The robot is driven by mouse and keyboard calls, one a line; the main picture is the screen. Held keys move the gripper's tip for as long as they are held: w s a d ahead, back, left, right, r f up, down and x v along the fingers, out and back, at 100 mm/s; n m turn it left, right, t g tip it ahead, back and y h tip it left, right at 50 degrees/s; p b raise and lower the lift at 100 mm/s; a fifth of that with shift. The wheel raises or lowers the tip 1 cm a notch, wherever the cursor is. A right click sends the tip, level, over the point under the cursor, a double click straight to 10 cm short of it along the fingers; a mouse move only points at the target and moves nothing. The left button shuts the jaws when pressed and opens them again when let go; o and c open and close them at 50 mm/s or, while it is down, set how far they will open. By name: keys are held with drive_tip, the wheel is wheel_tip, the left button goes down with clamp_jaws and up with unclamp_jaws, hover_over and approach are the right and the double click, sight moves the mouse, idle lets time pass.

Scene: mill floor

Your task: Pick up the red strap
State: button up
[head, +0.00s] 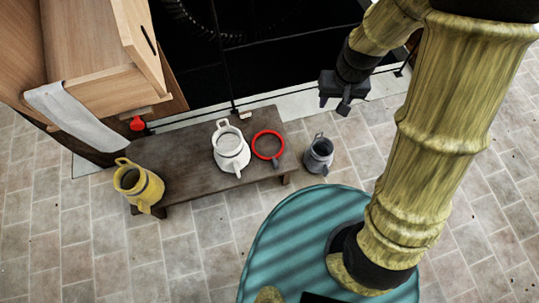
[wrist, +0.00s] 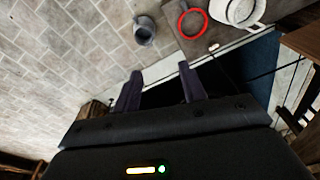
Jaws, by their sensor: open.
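The red strap (head: 268,145) is a ring with a dark grey piece at its lower edge. It lies on the right end of the low dark wooden bench (head: 185,171) in the head view. It also shows in the wrist view (wrist: 182,27), near the top. My gripper (head: 344,106) hangs to the right of the strap and beyond the bench, apart from both. In the wrist view its two fingers (wrist: 160,88) are spread, with nothing between them.
A white jug (head: 231,150) stands just left of the strap. A grey jug (head: 319,155) is on the tiled floor right of the bench. A yellow jug (head: 138,187) is at the bench's left end. A wooden cabinet (head: 95,90) with a draped cloth (head: 75,118) stands upper left.

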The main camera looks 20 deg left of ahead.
drive_tip(key=a+f+n+b, duration=0.1)
drive_tip(key=a+f+b, duration=0.4)
drive_tip(key=f, duration=0.6)
drive_tip(key=a+f+n+b, duration=0.1)
drive_tip(key=a+f+b, duration=0.4)
drive_tip(key=f, duration=0.6)
drive_tip(key=a+f+n+g+b, duration=0.1)
drive_tip(key=a+f+n+b, duration=0.1)
drive_tip(key=a+f+b, duration=0.3)
wheel_tip(320, 180, down, 6)
drive_tip(key=b, duration=0.3)
drive_tip(key=shift+w+a+h, duration=0.15)
drive_tip(key=shift+a+h, duration=0.2)
drive_tip(key=shift+h, duration=0.05)
drive_tip(key=shift+f, duration=0.1)
drive_tip(key=b, duration=0.6)
hover_over(275, 161)
drive_tip(key=f, duration=1.2)
drive_tip(key=shift+a, duration=0.4)
drive_tip(key=f+b, duration=0.2)
drive_tip(key=f, duration=0.1)
drive_tip(key=f+b, duration=0.1)
drive_tip(key=f, duration=0.1)
drive_tip(key=shift+w+d+f+b, duration=0.1)
drive_tip(key=shift+d+f+b, duration=0.1)
drive_tip(key=shift+d+b, duration=0.15)
